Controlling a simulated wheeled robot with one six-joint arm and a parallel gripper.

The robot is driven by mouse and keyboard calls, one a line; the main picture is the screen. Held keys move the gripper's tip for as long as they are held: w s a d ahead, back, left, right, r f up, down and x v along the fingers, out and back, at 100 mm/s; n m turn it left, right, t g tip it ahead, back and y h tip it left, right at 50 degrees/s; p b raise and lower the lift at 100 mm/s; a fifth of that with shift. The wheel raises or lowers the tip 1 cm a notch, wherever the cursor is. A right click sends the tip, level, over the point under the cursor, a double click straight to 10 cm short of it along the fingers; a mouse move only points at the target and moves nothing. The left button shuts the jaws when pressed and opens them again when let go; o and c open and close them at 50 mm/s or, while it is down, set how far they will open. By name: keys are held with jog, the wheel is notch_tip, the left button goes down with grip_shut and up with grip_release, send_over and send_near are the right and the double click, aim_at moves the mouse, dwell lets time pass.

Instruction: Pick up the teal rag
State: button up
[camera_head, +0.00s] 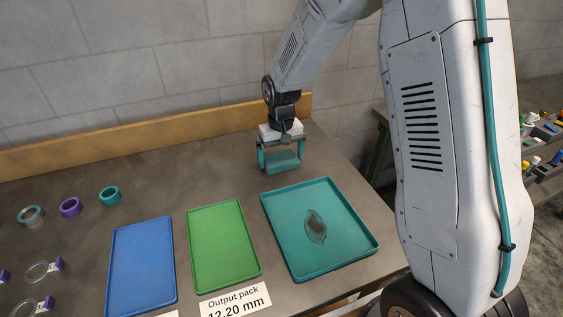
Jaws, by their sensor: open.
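A teal folded piece that looks like the rag (284,162) lies at the back of the table. My gripper (281,155) is above and around it, pointing down, with its fingers apart on the left and right sides of the teal piece. The fingertips are low, close to the table. I cannot tell whether the fingers touch the rag. The fingers are a similar teal, so the edges between them and the rag are hard to make out.
A teal tray (348,252) with a dark oval patch (315,226) lies in front of my gripper. Green (221,245) and blue (143,268) trays lie left of it. Coloured rings (70,207) are at the far left. A wooden backboard (150,131) runs along the back edge.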

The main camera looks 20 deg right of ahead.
aim_at(281, 159)
jog(key=c, duration=0.7)
jog(key=shift+r, duration=0.1)
jog(key=shift+r, duration=0.65)
jog(key=shift+s+a+r, duration=0.1)
jog(key=shift+r, duration=0.5)
jog(key=shift+s+a+r, duration=0.1)
jog(key=shift+r, duration=0.45)
jog(key=s+a, duration=0.2)
jog(key=s, duration=0.2)
jog(key=s+a, duration=0.2)
jog(key=s, duration=0.3)
jog(key=s+a+r, duration=0.1)
jog(key=s+a, duration=0.1)
jog(key=s, duration=0.3)
jog(key=shift+a+r, duration=0.1)
jog(key=shift+a, duration=0.25)
jog(key=shift+o, duration=0.4)
